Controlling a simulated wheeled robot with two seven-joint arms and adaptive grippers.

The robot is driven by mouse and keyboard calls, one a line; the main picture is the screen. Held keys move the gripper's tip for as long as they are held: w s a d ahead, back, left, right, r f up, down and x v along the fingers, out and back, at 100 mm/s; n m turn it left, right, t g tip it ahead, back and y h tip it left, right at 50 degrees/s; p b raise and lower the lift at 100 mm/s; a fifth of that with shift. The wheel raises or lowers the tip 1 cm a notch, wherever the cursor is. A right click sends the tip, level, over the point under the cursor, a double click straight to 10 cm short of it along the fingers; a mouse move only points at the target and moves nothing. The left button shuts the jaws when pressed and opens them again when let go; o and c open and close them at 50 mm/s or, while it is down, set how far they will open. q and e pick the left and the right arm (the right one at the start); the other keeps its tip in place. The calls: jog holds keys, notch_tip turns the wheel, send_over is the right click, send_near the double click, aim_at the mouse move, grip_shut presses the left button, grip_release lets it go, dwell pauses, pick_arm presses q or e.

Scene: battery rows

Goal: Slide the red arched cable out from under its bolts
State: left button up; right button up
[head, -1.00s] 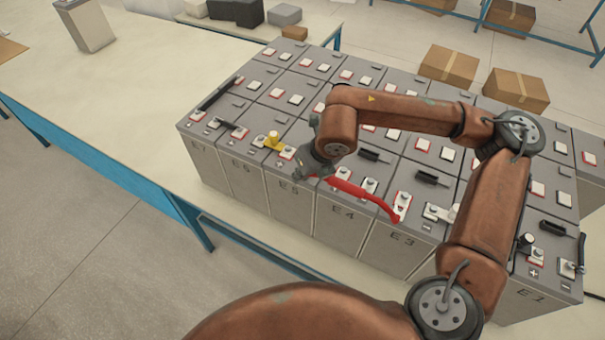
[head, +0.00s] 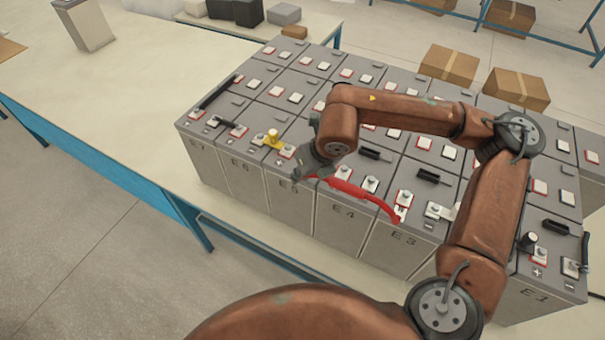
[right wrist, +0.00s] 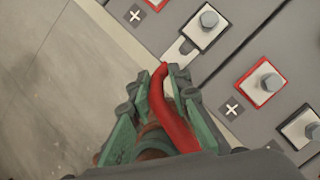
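The red arched cable (head: 362,191) runs along the front row of batteries, from under my right gripper to the bolt (head: 404,196) above the E3 label. In the head view its right end sits beside that bolt's pad; I cannot tell if it is under the bolt. My right gripper (head: 305,172) is at the cable's left end, near the E5 battery. In the right wrist view the red cable (right wrist: 170,108) lies between the green fingers of the gripper (right wrist: 163,88), both close against it. The cable's left end is partly hidden in the head view. My left gripper is out of view.
Grey batteries (head: 340,229) stand in rows on the bench (head: 120,100). A yellow piece (head: 273,139) is on a terminal left of the gripper. Black connectors sit on other batteries. Cardboard boxes (head: 449,66) lie behind.

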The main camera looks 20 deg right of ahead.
jog(key=o, duration=0.3)
jog(key=v, duration=1.2)
